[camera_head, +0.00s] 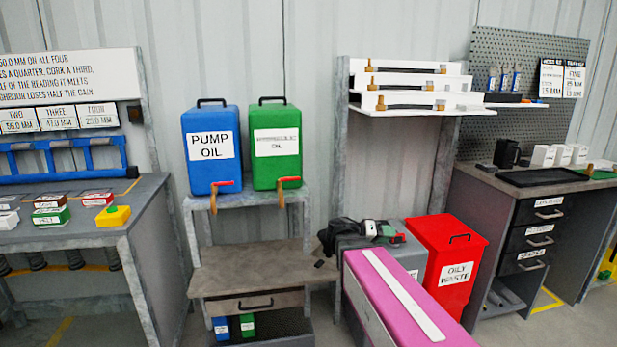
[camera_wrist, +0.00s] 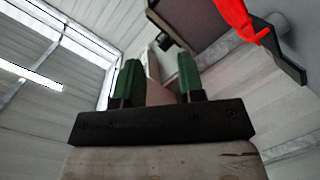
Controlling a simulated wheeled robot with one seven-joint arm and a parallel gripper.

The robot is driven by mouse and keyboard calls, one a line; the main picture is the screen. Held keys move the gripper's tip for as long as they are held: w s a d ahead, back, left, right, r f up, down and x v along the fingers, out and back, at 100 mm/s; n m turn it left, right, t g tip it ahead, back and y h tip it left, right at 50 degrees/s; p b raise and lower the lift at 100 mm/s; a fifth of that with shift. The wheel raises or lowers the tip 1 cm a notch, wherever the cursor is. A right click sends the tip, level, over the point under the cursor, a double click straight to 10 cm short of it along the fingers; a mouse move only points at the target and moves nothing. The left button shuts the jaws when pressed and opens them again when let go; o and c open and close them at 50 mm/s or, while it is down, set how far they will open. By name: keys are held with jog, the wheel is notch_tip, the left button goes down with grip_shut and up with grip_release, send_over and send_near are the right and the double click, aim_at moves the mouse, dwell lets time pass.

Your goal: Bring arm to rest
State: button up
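My gripper (camera_wrist: 159,80) shows in the wrist view as two green fingers on a black bar. The fingers stand apart with a clear gap, and I see nothing held between them. Pale panelled walls and a brownish surface show behind and between the fingers.
A red and black part (camera_wrist: 245,22) lies at the wrist view's upper right. In the head view, blue (camera_head: 212,175) and green (camera_head: 276,175) oil cans stand on a stand, a pink-topped box (camera_head: 430,325) is in front, and a red waste bin (camera_head: 458,238) stands behind it.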

jog(key=s+f+n+g+y, duration=0.1)
jog(key=s+f+y, duration=0.25)
jog(key=f, duration=0.25)
jog(key=s+f+n+g+y, duration=0.1)
jog(key=s+f+n+y, duration=0.1)
jog(key=f+y, duration=0.3)
jog(key=s+a+f+n+y, duration=0.2)
jog(key=s+a+f+y, duration=0.2)
jog(key=a+f+y, duration=0.3)
notch_tip(320, 180, down, 2)
jog(key=shift+s+f+g, duration=0.15)
jog(key=shift+s+g, duration=0.15)
jog(key=shift+g, duration=0.1)
